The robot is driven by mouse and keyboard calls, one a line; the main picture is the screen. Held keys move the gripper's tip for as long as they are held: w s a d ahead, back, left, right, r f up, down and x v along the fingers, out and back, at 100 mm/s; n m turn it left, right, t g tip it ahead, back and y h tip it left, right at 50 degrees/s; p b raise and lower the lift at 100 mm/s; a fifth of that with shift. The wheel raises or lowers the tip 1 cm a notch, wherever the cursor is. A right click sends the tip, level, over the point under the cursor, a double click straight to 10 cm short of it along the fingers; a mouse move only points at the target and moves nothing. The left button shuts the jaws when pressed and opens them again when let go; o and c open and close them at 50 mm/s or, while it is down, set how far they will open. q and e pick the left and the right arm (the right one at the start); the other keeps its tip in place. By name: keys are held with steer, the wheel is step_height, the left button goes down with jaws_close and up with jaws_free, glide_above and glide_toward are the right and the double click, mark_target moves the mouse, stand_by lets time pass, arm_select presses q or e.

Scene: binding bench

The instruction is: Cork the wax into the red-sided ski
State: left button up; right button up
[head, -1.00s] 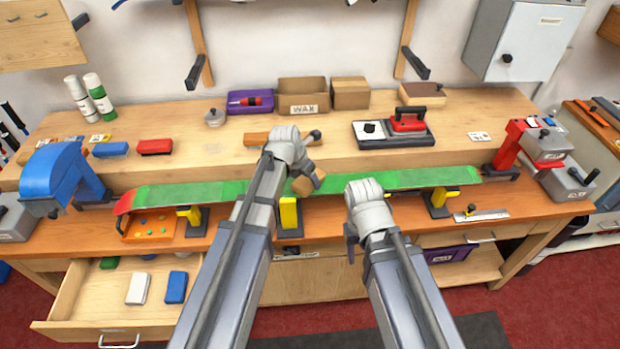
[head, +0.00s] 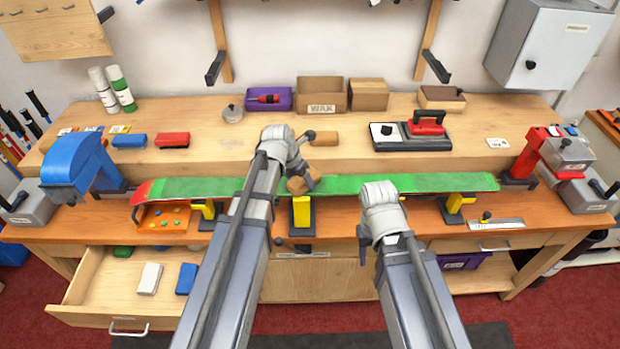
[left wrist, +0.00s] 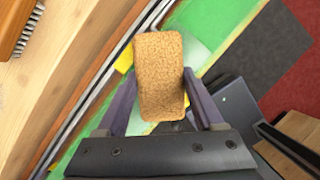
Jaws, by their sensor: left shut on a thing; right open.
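The ski (head: 400,184) lies level along the bench with its green face up and a red tip at the left end. Yellow-and-black supports (head: 302,212) carry it. My left gripper (head: 303,181) is shut on a tan cork block (head: 297,186) at the ski's middle. The cork also shows between the fingers in the left wrist view (left wrist: 158,78), over the green face. I cannot tell whether it touches the ski. No separate wax is clear on the green face. My right gripper (head: 364,250) is open and empty, in front of the ski, its fingers partly hidden.
A brush (head: 322,138) lies behind the ski. A red-handled iron (head: 427,123) rests on a dark stand. A blue clamp (head: 82,165) stands left and a red one (head: 535,150) right. An orange tray (head: 165,218) sits under the ski's tip. An open drawer (head: 75,290) juts out front left.

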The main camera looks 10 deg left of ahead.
mark_target(283, 184)
arm_select(q)
steer(key=shift+a, duration=0.15)
steer(key=shift+s+a+r, duration=0.1)
steer(key=shift+s+a, duration=0.1)
steer(key=shift+a, duration=0.6)
steer(key=shift+s+a, duration=0.2)
steer(key=shift+a, duration=0.55)
steer(key=shift+s+a, duration=0.2)
steer(key=shift+a, duration=0.55)
steer(key=shift+s+a, duration=0.15)
steer(key=shift+a, duration=0.75)
steer(key=shift+s+a, duration=0.1)
steer(key=shift+s+a, duration=0.2)
steer(key=shift+a, duration=0.65)
steer(key=shift+s+a, duration=0.15)
steer(key=shift+a, duration=0.65)
